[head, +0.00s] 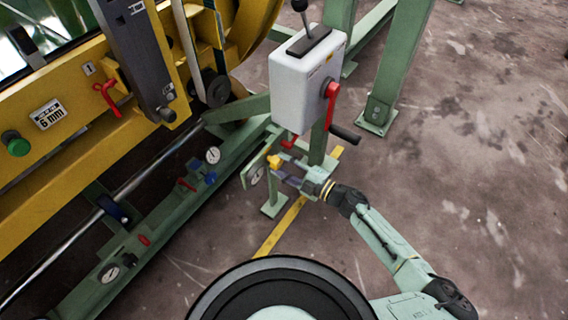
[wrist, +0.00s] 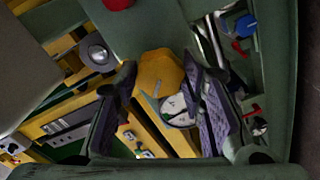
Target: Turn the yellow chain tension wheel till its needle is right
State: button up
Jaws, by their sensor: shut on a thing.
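The yellow chain tension wheel (wrist: 158,72) sits between the two purple-padded fingers of my gripper (wrist: 160,80) in the wrist view, and the gripper is shut on it. In the head view the small yellow wheel (head: 274,161) is at the tip of my gripper (head: 284,172), low beside the green frame. Its white dial (wrist: 174,108) shows just under the wheel in the wrist view, with a dark needle partly covered by the right finger. The dial also shows edge-on in the head view (head: 257,176). I cannot read the needle against its marks.
A grey-white box (head: 303,85) with a red crank and a black-knobbed lever stands above my gripper. Green posts and a green rail (head: 165,225) with other gauges and red and blue valves lie close by. Open concrete floor (head: 480,170) is on the right.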

jog(key=m, duration=0.4)
jog(key=shift+m+p, duration=0.3)
jog(key=shift+p, duration=0.05)
jog(key=shift+m, duration=1.8)
jog(key=o, duration=1.1)
jog(key=shift+o, duration=0.2)
jog(key=v, duration=1.2)
